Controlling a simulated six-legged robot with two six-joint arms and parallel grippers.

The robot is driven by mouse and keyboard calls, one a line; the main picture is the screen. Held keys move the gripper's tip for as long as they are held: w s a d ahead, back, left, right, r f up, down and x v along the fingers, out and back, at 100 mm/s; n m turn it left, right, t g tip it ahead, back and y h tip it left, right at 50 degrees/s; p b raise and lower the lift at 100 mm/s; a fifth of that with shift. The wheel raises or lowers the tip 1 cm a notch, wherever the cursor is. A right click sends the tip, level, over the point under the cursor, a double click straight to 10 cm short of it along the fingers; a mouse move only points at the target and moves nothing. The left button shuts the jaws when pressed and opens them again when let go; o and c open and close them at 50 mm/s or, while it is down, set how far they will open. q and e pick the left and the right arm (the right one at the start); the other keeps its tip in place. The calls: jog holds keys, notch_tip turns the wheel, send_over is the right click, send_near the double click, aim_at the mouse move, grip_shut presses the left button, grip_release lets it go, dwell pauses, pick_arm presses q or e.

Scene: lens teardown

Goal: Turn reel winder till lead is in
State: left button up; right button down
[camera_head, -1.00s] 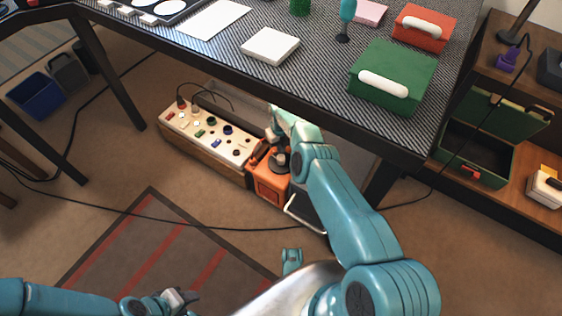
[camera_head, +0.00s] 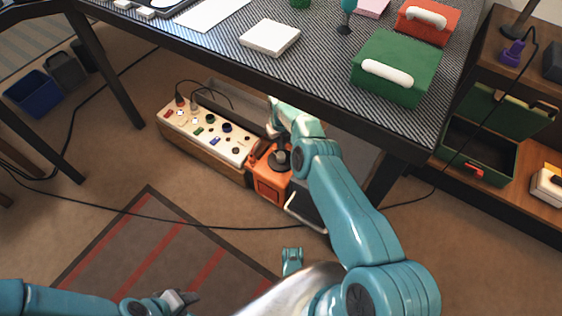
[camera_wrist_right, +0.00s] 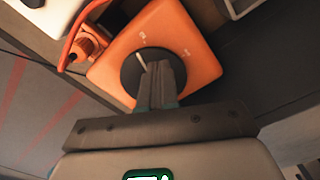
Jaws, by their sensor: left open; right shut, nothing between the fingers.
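The reel winder is an orange box (camera_head: 268,186) on the floor under the bench, with a round black knob (camera_head: 279,161) on top. In the right wrist view the orange box (camera_wrist_right: 185,40) fills the top middle, and its black knob (camera_wrist_right: 131,73) carries a white mark pointing up-left. My right gripper (camera_wrist_right: 161,68) is shut and empty, its fingertips over the knob; I cannot tell whether they touch it. An orange lead (camera_wrist_right: 73,28) runs to an orange fitting (camera_wrist_right: 88,46) at the box's left side. My left gripper (camera_head: 180,299) is open, low at the left, away from the winder.
A white panel (camera_head: 208,127) with coloured sockets and knobs stands left of the winder. The bench edge (camera_head: 330,118) overhangs behind my right forearm. A black cable (camera_head: 190,224) crosses the carpet. A striped mat (camera_head: 150,250) lies at the front left.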

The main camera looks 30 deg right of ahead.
notch_tip(320, 180, up, 6)
jog(key=p, duration=0.6)
